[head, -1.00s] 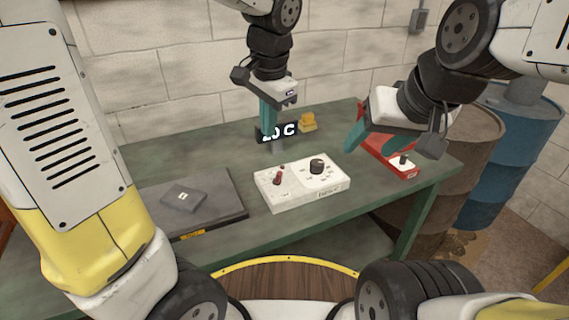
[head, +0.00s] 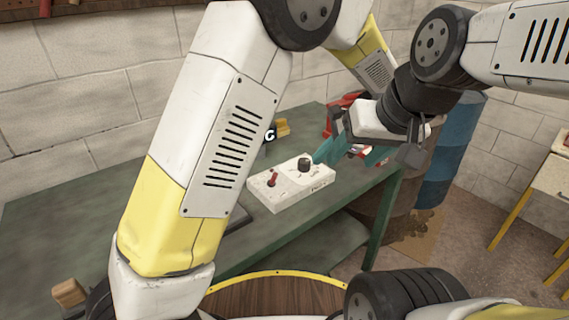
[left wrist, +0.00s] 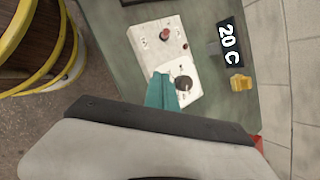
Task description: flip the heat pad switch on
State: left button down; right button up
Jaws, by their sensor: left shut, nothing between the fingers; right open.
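A white control box (head: 290,195) lies on the green bench. It carries a red toggle switch (head: 272,180) at its left end and a black knob (head: 304,165) at its right. In the left wrist view the box (left wrist: 150,58) shows the toggle (left wrist: 165,34) and the knob (left wrist: 184,83); its labels are unreadable. My left gripper (left wrist: 160,76) is shut and empty, its teal tips beside the knob and apart from the toggle. In the head view it (head: 320,157) is partly hidden by my right gripper (head: 370,158), which is open near the box's right end.
A temperature display (left wrist: 230,42) reads 20 C, with a yellow block (left wrist: 240,83) beside it. A red device (head: 338,108) is partly hidden behind my arms. Blue drum (head: 445,150) stands right of the bench. My left arm hides much of the bench (head: 60,210).

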aim_at(274, 179)
pick_arm(q)
jog(key=shift+a+f, duration=0.1)
jog(key=x, duration=0.9)
jog(key=a, duration=0.3)
jog(key=shift+a, duration=0.6)
